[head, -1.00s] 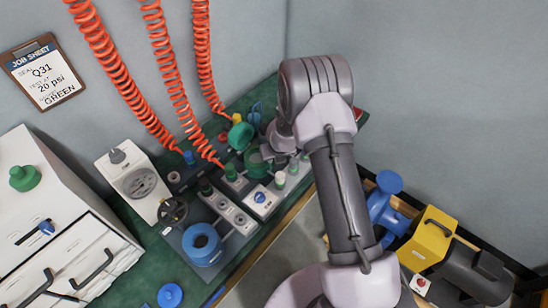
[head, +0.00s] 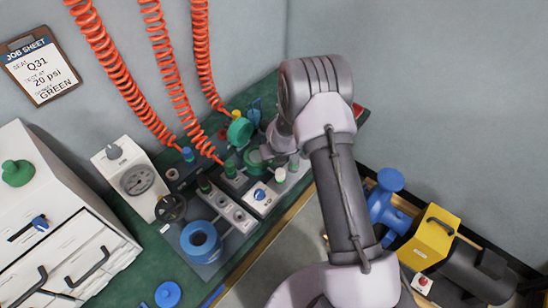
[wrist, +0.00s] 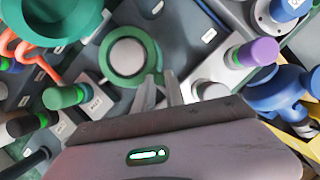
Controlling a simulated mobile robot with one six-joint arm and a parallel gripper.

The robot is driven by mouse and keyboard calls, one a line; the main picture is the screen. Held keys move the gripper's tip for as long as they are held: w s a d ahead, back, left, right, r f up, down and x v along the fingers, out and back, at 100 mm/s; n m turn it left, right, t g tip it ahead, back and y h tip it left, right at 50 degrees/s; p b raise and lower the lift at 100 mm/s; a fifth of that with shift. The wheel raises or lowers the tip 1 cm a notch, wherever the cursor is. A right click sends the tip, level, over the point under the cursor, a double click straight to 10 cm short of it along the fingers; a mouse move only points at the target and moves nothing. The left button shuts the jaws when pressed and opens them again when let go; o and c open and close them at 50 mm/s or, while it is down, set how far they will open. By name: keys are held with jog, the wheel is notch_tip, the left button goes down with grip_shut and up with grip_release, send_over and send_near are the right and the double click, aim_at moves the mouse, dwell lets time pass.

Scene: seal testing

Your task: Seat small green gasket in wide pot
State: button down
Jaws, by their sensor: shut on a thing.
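The small green gasket (wrist: 107,70) is a green ring in the wrist view. My gripper (wrist: 161,85) has its two fingers close together at the ring's near right edge and is shut on it. A pale round face (wrist: 127,56) shows inside the ring; it may be the wide pot, but I cannot tell whether the ring is seated in it or above it. In the head view the green ring (head: 254,160) is just left of my gripper, whose fingertips are hidden by the wrist.
A larger teal round piece (wrist: 45,18) stands close by at upper left. A purple-topped post (wrist: 258,52), a green-topped post (wrist: 65,96) and a blue fitting (wrist: 275,92) surround the gripper. Orange coiled hoses (head: 165,70) hang behind. A blue ring-shaped piece (head: 201,240) stands nearer.

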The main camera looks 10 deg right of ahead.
jog(key=shift+f, duration=0.25)
jog(key=c, duration=1.3)
grip_release()
jog(key=p+v, duration=0.6)
jog(key=v, duration=1.1)
jog(key=shift+r, duration=0.3)
